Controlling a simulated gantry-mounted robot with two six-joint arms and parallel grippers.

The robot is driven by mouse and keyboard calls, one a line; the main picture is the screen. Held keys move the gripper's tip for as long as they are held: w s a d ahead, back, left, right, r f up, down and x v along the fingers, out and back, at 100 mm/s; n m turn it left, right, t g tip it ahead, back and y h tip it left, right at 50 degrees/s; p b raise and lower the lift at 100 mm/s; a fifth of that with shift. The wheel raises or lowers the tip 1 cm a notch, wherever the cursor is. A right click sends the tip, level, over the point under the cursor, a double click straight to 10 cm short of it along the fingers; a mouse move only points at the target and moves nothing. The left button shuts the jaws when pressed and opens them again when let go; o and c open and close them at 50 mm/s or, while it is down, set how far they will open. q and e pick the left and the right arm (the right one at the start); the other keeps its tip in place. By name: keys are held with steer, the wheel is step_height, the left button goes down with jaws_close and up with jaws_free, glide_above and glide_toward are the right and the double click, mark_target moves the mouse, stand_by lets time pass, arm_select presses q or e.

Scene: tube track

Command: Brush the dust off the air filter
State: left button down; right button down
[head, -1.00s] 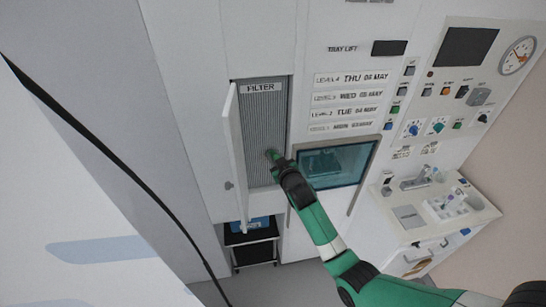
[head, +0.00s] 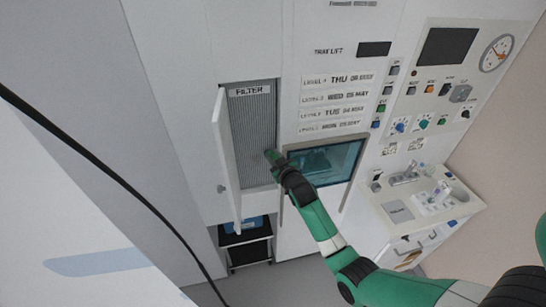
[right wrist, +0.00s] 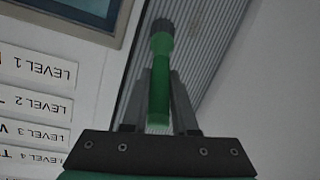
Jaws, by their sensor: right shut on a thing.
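The air filter (head: 252,125) is a grey ribbed panel labelled FILTER, in a wall recess behind an open white door (head: 227,150). Its ribs also show in the right wrist view (right wrist: 207,40). My right gripper (right wrist: 158,95) is shut on a green-handled brush (right wrist: 160,80) with a dark round head. In the head view the gripper (head: 277,165) is at the lower right part of the filter, and the brush head is at or close to the ribs. I cannot tell whether it touches. My left gripper is not in view.
The open door stands just left of my right gripper. A tray lift window (head: 327,160) is to the right, with level labels (head: 335,102) above it. A black cart (head: 246,243) stands below the filter. A counter (head: 420,215) with tubes is at the right.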

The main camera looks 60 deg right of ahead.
steer(key=w+a+f+b, duration=0.2)
steer(key=b, duration=0.1)
steer(key=shift+w+a+f+b, duration=0.1)
steer(key=shift+w+f+b, duration=0.05)
steer(key=shift+w+b, duration=0.25)
stand_by(0.3)
steer(key=shift+w+a+f+b, duration=0.55)
steer(key=shift+w+f+b, duration=0.1)
steer(key=shift+b, duration=0.35)
steer(key=shift+w+a+f+b, duration=0.55)
steer(key=shift+w+b, duration=0.15)
steer(key=shift+b, duration=0.4)
